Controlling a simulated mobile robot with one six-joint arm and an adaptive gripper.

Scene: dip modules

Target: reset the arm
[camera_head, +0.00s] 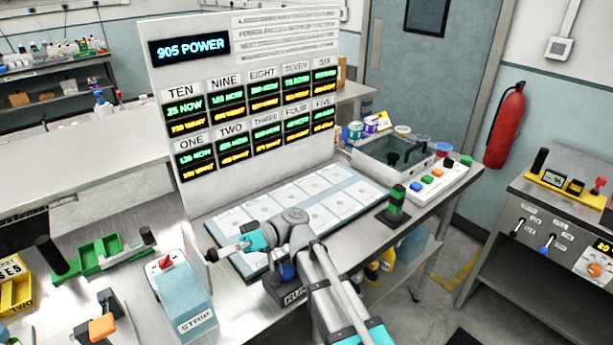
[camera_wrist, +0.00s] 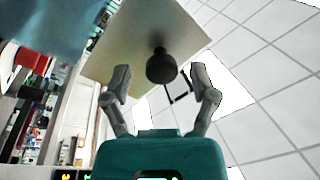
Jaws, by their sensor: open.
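My arm reaches in from the bottom of the head view and bends over the front of the bench. My gripper (camera_head: 222,253) is at the left, between the pad tray (camera_head: 218,232) and the teal STRIP box (camera_head: 184,297). In the wrist view my gripper (camera_wrist: 163,82) has its two grey fingers spread apart, with nothing clearly held. A black round knob (camera_wrist: 161,67) on a pale panel (camera_wrist: 120,50) shows between and beyond the fingers. I cannot tell its distance from them.
A display board (camera_head: 240,100) reading 905 POWER stands behind the tray. A green tray (camera_head: 100,254) lies left, and a green-and-black post (camera_head: 396,203) stands right. A clear-sided box (camera_head: 393,160) and a button panel (camera_head: 438,180) are at the far right of the bench.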

